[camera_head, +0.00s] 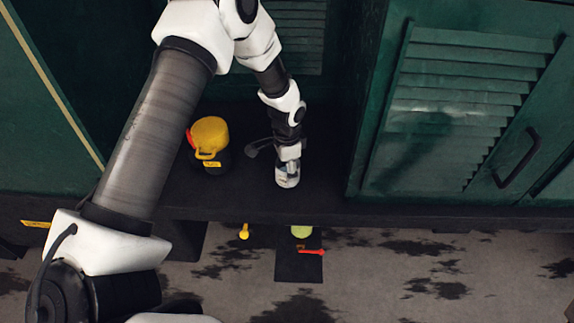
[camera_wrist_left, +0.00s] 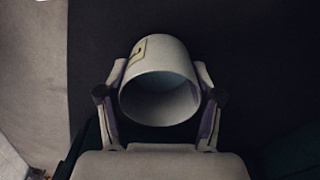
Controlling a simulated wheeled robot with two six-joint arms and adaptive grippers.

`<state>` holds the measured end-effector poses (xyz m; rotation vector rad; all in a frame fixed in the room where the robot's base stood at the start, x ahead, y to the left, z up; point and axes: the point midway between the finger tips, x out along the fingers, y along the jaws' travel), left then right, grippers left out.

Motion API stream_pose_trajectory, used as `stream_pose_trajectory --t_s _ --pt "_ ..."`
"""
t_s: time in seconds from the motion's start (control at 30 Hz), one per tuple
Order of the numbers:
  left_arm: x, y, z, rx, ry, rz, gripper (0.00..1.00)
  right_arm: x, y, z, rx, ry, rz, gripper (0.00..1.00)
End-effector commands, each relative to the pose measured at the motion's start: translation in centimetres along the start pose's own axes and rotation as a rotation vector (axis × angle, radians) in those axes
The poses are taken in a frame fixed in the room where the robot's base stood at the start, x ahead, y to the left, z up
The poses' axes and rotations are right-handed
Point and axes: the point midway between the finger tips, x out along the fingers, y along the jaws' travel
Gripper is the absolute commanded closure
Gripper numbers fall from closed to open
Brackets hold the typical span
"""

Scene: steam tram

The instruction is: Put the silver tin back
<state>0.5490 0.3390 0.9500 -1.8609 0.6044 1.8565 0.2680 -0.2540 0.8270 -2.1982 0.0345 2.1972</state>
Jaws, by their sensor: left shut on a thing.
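The silver tin (camera_wrist_left: 160,60) is a pale grey cylinder with an open end facing the wrist camera and a small label on its side. My left gripper (camera_wrist_left: 160,98) is shut on it, with one finger on each side. In the head view my left gripper (camera_head: 287,168) points down over the dark ledge (camera_head: 325,208) between the green cabinets. The tin shows there only as a small pale shape at the fingertips. I cannot tell whether it touches the ledge. My right gripper is not in view.
A black container with a yellow lid (camera_head: 210,131) stands on the ledge left of my gripper. A green louvred cabinet (camera_head: 450,110) with a handle bounds the right. Below lie a yellow object (camera_head: 244,231), a red one (camera_head: 312,251) and a yellow-green one (camera_head: 301,231).

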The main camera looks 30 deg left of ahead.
Motion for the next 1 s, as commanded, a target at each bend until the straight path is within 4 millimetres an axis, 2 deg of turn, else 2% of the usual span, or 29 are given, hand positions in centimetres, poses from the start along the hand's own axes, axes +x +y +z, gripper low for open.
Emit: stream_pose_trajectory --t_s 0.03,0.33,0.37,0.4,0.43,0.83,1.0 --pt "0.2 0.0 0.0 0.0 0.0 0.0 0.77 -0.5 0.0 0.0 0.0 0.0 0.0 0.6" --pt "0.8 0.0 0.0 -0.001 0.002 -0.001 0.77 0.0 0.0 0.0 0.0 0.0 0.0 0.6" --pt "0.8 0.0 0.0 -0.001 0.002 -0.001 0.28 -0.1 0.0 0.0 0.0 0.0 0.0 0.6" --pt "0.7 0.0 0.0 -0.001 0.002 -0.001 0.14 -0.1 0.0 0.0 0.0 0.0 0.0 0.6" --pt "0.7 0.0 0.0 -0.001 0.002 -0.001 0.1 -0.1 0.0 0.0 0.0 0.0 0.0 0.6" --pt "0.1 0.0 -0.1 -0.001 0.004 -0.002 0.1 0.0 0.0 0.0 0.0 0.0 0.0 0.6" --pt "-3.0 -0.1 -0.2 -0.001 0.007 -0.005 0.1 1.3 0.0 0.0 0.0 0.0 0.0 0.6"
